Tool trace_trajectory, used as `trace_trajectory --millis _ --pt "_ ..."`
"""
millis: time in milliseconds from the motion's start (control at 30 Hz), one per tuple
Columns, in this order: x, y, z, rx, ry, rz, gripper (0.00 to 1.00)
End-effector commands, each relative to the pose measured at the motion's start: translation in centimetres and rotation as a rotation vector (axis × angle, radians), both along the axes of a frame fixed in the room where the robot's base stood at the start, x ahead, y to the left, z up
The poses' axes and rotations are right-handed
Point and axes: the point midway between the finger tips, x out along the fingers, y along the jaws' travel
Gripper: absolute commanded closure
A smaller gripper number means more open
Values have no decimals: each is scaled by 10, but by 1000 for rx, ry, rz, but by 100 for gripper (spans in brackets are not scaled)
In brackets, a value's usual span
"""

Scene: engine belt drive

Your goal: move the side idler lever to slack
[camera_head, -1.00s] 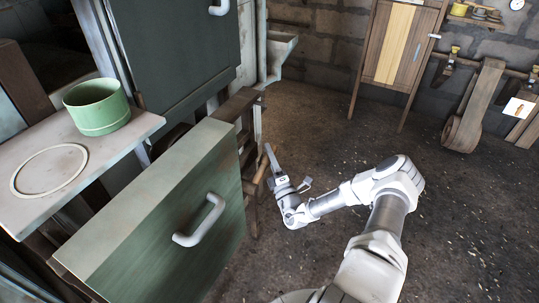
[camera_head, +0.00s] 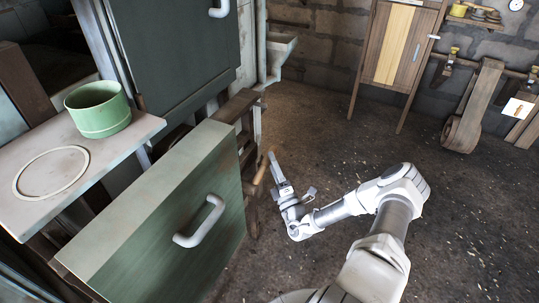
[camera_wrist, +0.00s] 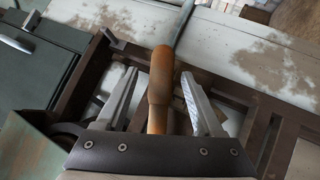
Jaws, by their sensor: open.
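A lever with a turned wooden handle (camera_wrist: 160,82) and a thin grey-green metal rod (camera_wrist: 184,22) shows in the wrist view. I take it for the side idler lever. In the head view its brown handle (camera_head: 262,168) shows beside the green cabinet's right side. My gripper (camera_wrist: 158,76) is open, with one finger on each side of the handle. Gaps show between the handle and both fingers, and the handle's near end is hidden behind the gripper body. In the head view my gripper (camera_head: 276,164) is just right of the handle, with its fingers partly overlapping each other.
A green drawer front with a pale handle (camera_head: 201,222) stands left of my arm. A green cup (camera_head: 98,108) stands on a pale shelf (camera_head: 110,152). Dark brown frame bars (camera_wrist: 262,140) lie around the lever. The floor (camera_head: 475,215) right of my arm is clear.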

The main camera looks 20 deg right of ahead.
Motion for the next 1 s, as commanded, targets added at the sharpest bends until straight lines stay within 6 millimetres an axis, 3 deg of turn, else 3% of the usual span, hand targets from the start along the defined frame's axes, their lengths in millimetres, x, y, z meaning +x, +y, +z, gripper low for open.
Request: trace_trajectory --millis 300,500,700,1000 --pt "-75 2 -29 3 1 -3 31" --pt "-110 3 -44 1 0 -3 31" --pt "-126 3 -51 0 -1 -1 31" --pt "-128 4 -52 0 -2 -1 31"
